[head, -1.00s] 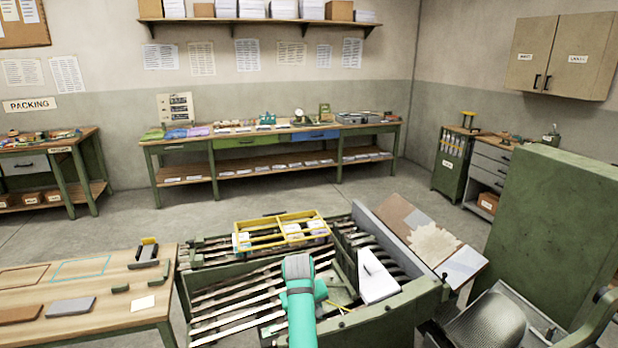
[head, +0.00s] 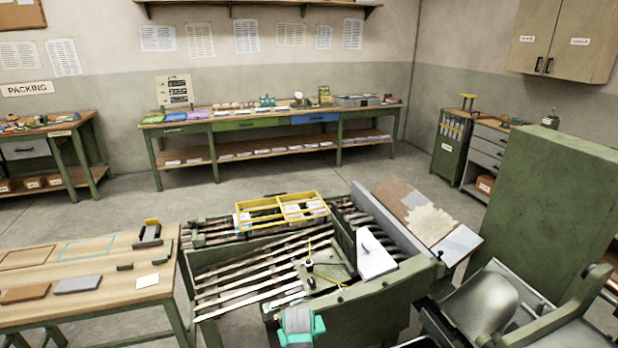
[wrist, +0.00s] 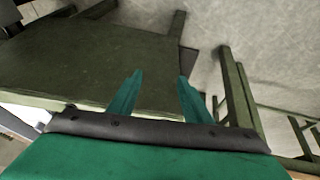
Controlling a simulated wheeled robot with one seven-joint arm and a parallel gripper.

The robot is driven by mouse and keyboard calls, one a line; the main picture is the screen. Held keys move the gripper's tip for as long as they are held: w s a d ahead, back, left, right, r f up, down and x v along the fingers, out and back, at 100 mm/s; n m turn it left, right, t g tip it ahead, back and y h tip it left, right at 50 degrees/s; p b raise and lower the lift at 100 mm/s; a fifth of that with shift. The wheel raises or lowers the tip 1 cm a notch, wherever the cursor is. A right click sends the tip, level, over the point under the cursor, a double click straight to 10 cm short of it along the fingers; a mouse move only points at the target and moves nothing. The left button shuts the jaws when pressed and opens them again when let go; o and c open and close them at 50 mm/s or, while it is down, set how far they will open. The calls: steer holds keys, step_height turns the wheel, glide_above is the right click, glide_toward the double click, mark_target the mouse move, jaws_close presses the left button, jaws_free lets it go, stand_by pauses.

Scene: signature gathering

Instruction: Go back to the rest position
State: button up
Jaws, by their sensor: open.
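My gripper shows in the wrist view (wrist: 157,95) with its two teal fingers spread apart and nothing between them. Beyond the fingers are a dark green surface, a table leg and bare grey floor. In the head view only a teal and grey part of my arm shows at the bottom centre, in front of the green machine (head: 375,318); the fingertips are out of sight there.
The machine has a slatted bed (head: 240,275), a yellow frame (head: 282,210) and a white block (head: 375,257). A wooden table (head: 100,262) stands at left. A tall green cabinet (head: 550,210) and a grey seat (head: 485,300) stand at right. Floor is clear behind the machine.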

steer(key=s+f+t, duration=0.2)
steer(key=s+f, duration=0.8)
steer(key=s, duration=0.1)
steer(key=s+m+t, duration=0.2)
steer(key=s+t, duration=0.1)
steer(key=s, duration=1.3)
steer(key=s+d+r+m+t, duration=0.1)
steer(key=s+r+t, duration=0.4)
steer(key=s+r, duration=1.8)
steer(key=shift+s+d+r+m, duration=0.3)
steer(key=shift+s+r, duration=0.05)
steer(key=shift+s, duration=0.85)
